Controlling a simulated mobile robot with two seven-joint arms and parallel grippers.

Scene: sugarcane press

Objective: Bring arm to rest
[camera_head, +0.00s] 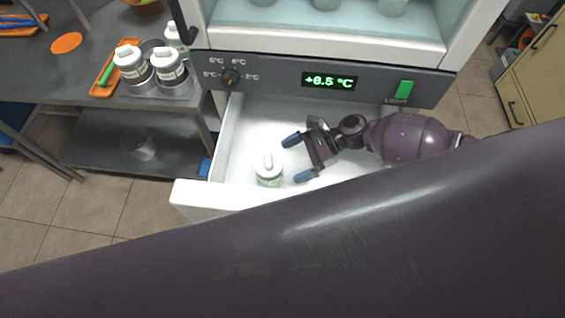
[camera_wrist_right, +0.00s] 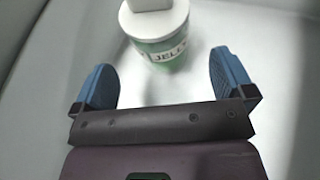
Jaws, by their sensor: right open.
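My right gripper (camera_head: 297,158) is open and empty inside the white drawer (camera_head: 192,196) of the fridge. A white-lidded jar (camera_head: 268,172) stands upright in the drawer, just in front of the blue fingertips. My left gripper is not in view. A large dark part, likely my own arm, covers the lower part of the head view and hides what is below.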

